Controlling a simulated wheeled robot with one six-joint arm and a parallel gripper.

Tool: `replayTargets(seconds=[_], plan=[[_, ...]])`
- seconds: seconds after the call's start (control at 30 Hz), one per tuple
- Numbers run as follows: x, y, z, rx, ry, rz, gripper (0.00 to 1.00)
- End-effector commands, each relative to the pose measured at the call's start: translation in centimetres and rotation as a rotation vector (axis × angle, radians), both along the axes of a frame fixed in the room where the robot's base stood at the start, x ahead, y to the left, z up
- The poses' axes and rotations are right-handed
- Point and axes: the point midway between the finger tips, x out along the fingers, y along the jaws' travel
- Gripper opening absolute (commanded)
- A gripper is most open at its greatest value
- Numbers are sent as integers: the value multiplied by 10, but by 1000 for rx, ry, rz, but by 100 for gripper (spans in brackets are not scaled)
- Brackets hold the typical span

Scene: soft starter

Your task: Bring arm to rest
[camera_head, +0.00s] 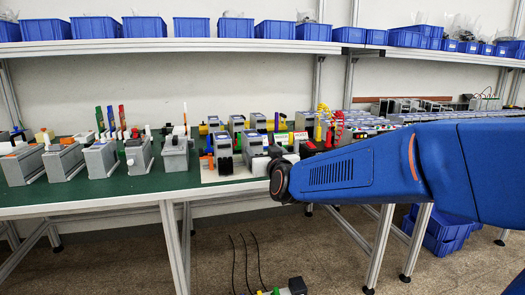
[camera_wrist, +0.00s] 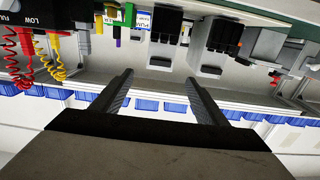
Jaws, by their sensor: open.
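My blue arm (camera_head: 345,170) reaches in from the right in the head view, in front of the workbench (camera_head: 110,195). Its dark rounded end is near the bench's front edge, and the jaws do not show clearly there. In the wrist view my gripper (camera_wrist: 160,78) has its two dark fingers spread apart. Nothing is between them, so it is open and empty. The wrist picture looks upside down, with bench devices along its top and blue bins (camera_wrist: 146,104) beyond the fingers.
Several grey devices (camera_head: 101,158) stand along the green bench top at left. More devices, with red and yellow coiled cables (camera_head: 338,125), stand behind my arm. Blue bins (camera_head: 145,27) line the shelf above. Stacked blue crates (camera_head: 437,240) and bench legs (camera_head: 380,245) are below at right.

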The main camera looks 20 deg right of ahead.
Motion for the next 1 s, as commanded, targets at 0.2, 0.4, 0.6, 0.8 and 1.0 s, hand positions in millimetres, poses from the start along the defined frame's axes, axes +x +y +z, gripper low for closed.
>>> replayTargets(seconds=[0.2,0.4,0.6,0.8,1.0], plan=[[0,0,0,0,1,0,67],[-18,-1,-11,5,71,30,67],[-79,-5,-50,8,288,97,67],[-159,-17,-100,4,544,126,67],[-252,-37,-151,-2,805,105,67]])
